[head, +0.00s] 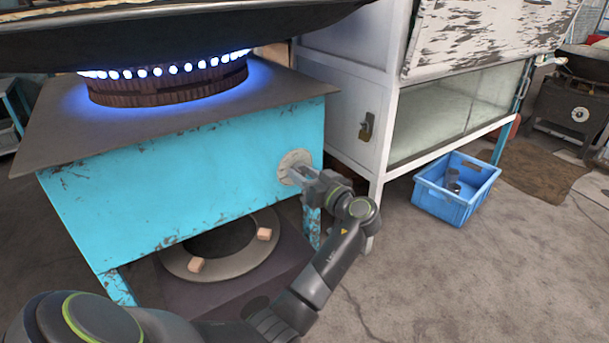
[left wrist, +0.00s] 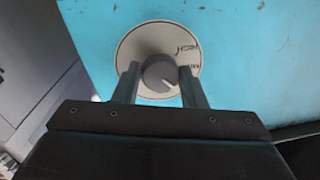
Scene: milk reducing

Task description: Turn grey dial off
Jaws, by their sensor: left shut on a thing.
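The grey dial (left wrist: 159,74) sits in the middle of a round pale plate (left wrist: 140,42) with handwritten marks, on the front of the turquoise stove (head: 190,180). A white line on the dial points down and to the right in the left wrist view. My left gripper (head: 298,175) is at the dial, its two fingers on either side of the knob, shut on it. In the head view the gripper hides most of the dial, and the plate (head: 290,160) shows behind it. Blue flames (head: 170,69) burn on the burner under a large dark pan (head: 180,30). My right gripper is not in view.
A white cabinet with glass sides (head: 450,115) stands right of the stove. A blue crate (head: 456,207) with small items sits on the floor before it. A round ring (head: 235,265) with wooden blocks lies under the stove. The floor at front right is clear.

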